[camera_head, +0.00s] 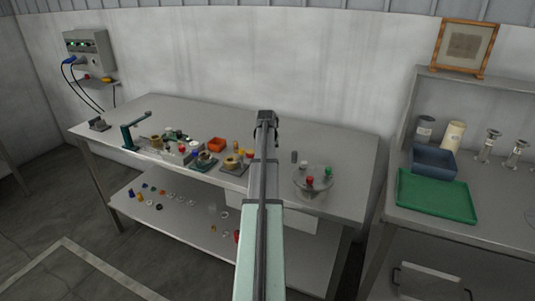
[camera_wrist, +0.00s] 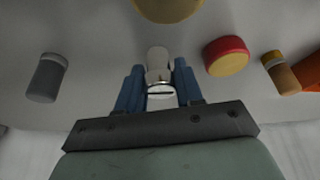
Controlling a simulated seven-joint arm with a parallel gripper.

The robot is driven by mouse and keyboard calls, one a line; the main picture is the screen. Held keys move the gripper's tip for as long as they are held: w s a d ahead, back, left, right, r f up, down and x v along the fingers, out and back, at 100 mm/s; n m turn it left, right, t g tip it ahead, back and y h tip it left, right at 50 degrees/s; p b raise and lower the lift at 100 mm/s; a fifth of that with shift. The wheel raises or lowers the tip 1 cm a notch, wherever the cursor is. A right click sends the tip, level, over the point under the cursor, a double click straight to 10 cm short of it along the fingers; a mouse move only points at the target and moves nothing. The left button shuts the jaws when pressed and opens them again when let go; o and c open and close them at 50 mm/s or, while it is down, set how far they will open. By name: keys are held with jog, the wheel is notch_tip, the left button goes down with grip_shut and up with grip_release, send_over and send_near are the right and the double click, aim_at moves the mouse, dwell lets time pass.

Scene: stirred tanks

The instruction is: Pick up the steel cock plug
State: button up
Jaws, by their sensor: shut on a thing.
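The steel cock plug (camera_wrist: 158,58) is a pale metal piece with a rounded end and a collar, between the two blue fingers in the wrist view. My gripper (camera_wrist: 158,82) is shut on it, one finger on each side. In the head view my gripper (camera_head: 267,122) is over the middle of the steel workbench, and my arm hides the plug there. Whether the plug touches the bench cannot be told.
In the wrist view a grey cylinder (camera_wrist: 47,78) stands left, a red-and-yellow round part (camera_wrist: 227,56) right, and a yellow-brown part (camera_wrist: 280,72) farther right. In the head view a round clear plate (camera_head: 313,184) with coloured knobs lies right of my arm. A green tray (camera_head: 436,196) is on the side bench.

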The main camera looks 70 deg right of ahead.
jog(key=c, duration=0.5)
jog(key=shift+r, duration=0.55)
jog(key=r, duration=0.8)
jog(key=shift+w+r, duration=0.2)
jog(key=w+a+n+t+y, duration=0.1)
jog(key=w+a+n, duration=0.2)
jog(key=a, duration=0.1)
jog(key=w+a+r+n+y, duration=0.1)
jog(key=w+a+n, duration=0.2)
jog(key=a+n, duration=0.1)
jog(key=w+a+r+n+t+y, duration=0.1)
jog(key=w+a+n, duration=0.3)
jog(key=a, duration=0.1)
jog(key=shift+a+t, duration=0.25)
jog(key=shift+t, duration=0.05)
